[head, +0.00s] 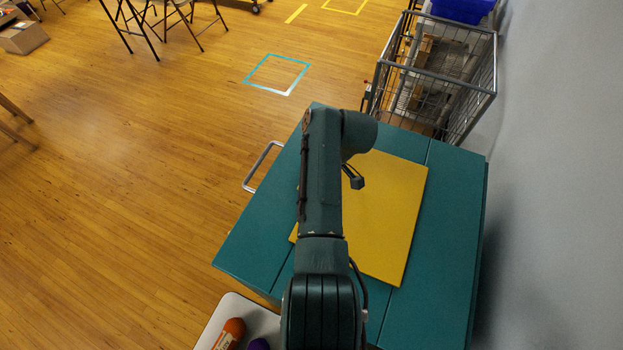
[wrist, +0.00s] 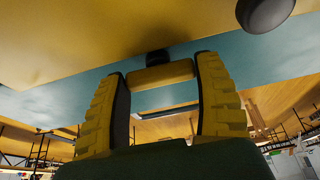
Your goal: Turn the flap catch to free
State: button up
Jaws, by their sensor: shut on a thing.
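The yellow flap (head: 385,215) lies on top of the teal box (head: 455,230) in the head view. The wrist view shows a broad yellow surface (wrist: 70,40), apparently the flap, across the top, with a teal surface (wrist: 285,60) below it. The catch (wrist: 165,75) is a short yellow bar on a dark pivot. My gripper (wrist: 162,72) has its two yellow ribbed fingers on the bar's two ends, shut on it. In the head view my arm hides the gripper and catch. I cannot tell which position the catch is in.
A round black knob (wrist: 264,10) is near the catch. A metal handle (head: 262,166) sticks out from the box's left side. A wire cart (head: 440,75) stands behind, a grey wall (head: 560,200) at right. A pale surface with an orange item (head: 230,333) is in front. Floor at left is open.

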jog(key=shift+f+n, duration=0.15)
jog(key=shift+n, duration=0.15)
jog(key=o, duration=1.2)
jog(key=v, duration=1.2)
jog(key=shift+w, duration=0.1)
